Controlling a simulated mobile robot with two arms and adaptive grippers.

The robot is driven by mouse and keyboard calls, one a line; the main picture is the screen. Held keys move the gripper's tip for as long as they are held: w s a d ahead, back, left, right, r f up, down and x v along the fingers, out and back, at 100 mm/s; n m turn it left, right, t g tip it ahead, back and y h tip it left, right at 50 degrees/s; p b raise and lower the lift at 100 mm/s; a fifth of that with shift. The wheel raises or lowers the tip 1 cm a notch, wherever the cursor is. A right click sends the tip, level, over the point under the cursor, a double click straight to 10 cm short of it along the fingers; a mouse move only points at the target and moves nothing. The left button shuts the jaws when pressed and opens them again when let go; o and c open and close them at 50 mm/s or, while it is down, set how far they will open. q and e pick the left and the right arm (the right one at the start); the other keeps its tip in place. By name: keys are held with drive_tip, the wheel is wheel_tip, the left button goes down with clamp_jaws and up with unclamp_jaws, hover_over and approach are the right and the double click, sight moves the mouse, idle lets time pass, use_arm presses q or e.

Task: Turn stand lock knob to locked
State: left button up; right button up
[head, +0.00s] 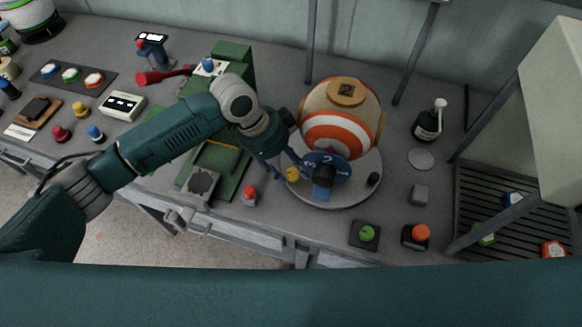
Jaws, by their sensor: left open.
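The round grey stand (350,192) sits on the bench with an orange and white striped ball (343,140) on it. At the stand's front is a blue dial (335,166) with white numerals and a dark grip. A yellow knob (292,174) is at the stand's left edge and a small black knob (373,179) at its right. I cannot tell which of these is the lock knob, nor its setting. My left gripper (287,166) is open at the yellow knob, left of the dial; its arm hides part of the bench. Whether it touches the knob is unclear. My right gripper is out of view.
A green press (232,62) stands left of the ball, partly behind my arm. A red-topped button (249,194) is in front of it. A green button (367,233), an orange-topped one (419,235) and a dark bottle (429,124) are to the right. A slatted rack (470,190) is further right.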

sight(291, 171)
use_arm(q)
wheel_tip(291, 171, up, 9)
idle(0.3)
drive_tip(key=shift+w+d+f, duration=0.1)
